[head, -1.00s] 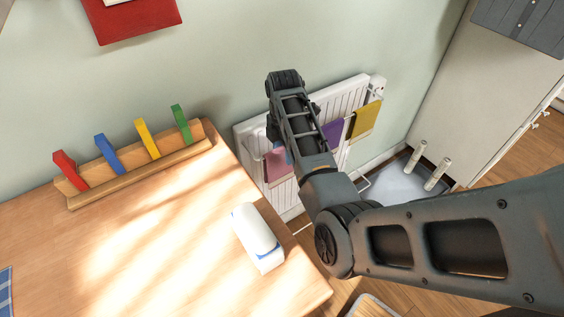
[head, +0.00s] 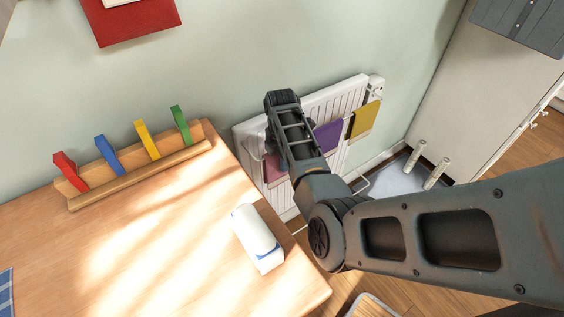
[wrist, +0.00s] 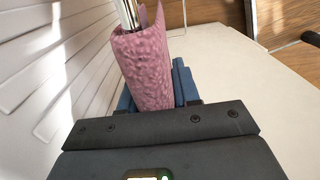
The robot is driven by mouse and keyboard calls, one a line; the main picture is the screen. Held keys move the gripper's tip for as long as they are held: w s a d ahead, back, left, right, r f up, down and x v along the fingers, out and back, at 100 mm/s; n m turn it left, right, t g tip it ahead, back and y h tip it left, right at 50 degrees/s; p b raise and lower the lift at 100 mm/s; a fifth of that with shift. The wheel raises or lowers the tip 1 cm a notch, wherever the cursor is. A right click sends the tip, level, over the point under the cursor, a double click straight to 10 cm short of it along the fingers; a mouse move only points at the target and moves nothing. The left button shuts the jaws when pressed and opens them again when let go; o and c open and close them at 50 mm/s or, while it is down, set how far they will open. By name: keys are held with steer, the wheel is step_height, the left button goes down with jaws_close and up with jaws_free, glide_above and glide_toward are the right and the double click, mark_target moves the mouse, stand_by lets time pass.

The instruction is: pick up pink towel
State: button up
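The pink towel (wrist: 146,65) hangs over a metal rail at the upper middle of the wrist view, its lower part reaching down to my gripper. In the head view a strip of the pink towel (head: 272,170) shows at the radiator's left side, partly behind my arm. My gripper (wrist: 157,95) is right at the towel, with blue finger-like parts showing on both sides of it. The fingertips are hidden, so I cannot see whether they press on the cloth. In the head view my gripper is hidden behind my wrist.
The white radiator (head: 344,98) also carries a purple towel (head: 328,135) and a yellow towel (head: 365,119). The wooden table (head: 130,250) at left bears a white-and-blue object (head: 257,238) and a rack (head: 145,175) with coloured pieces. A cabinet (head: 480,90) stands at right.

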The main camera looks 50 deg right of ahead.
jaws_close()
steer(key=shift+r, duration=0.1)
